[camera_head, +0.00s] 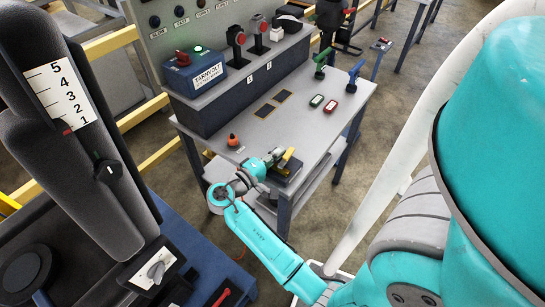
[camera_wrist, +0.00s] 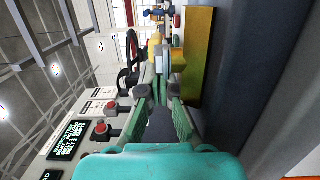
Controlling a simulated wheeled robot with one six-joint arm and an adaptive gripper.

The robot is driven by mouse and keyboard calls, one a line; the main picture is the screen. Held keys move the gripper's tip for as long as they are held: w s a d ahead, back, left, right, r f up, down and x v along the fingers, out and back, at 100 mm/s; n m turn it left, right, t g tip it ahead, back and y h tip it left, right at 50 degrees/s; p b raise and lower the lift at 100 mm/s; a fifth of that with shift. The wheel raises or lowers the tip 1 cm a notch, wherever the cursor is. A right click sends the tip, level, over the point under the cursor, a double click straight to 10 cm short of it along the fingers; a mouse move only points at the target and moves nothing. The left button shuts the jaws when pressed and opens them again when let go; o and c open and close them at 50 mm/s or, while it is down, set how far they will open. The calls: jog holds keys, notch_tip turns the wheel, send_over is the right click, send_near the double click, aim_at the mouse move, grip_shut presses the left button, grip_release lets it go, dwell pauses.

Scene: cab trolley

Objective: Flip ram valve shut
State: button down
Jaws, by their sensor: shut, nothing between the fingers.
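A yellow lever (camera_head: 287,157) stands over a dark block (camera_head: 286,174) at the near edge of the grey bench in the head view. My gripper (camera_head: 275,158) is at the lever's left side, very close to it. I cannot tell whether they touch. No label naming the ram valve is readable; this lever may be its handle. In the wrist view my gripper (camera_wrist: 160,90) is shut and empty. A yellow part (camera_wrist: 155,46) shows just beyond its fingertips, and a flat yellow-green strip (camera_wrist: 198,55) lies to their right. The fingers partly hide the valve body.
The grey bench (camera_head: 300,135) carries an orange knob (camera_head: 233,140), green and blue handles (camera_head: 322,62) and a blue TARNVOLT box (camera_head: 196,72). Red-knobbed levers (camera_head: 238,38) stand behind. A dark column with a numbered scale (camera_head: 62,92) is at the left.

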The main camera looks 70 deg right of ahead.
jog(key=shift+s, duration=0.1)
jog(key=shift+s, duration=0.6)
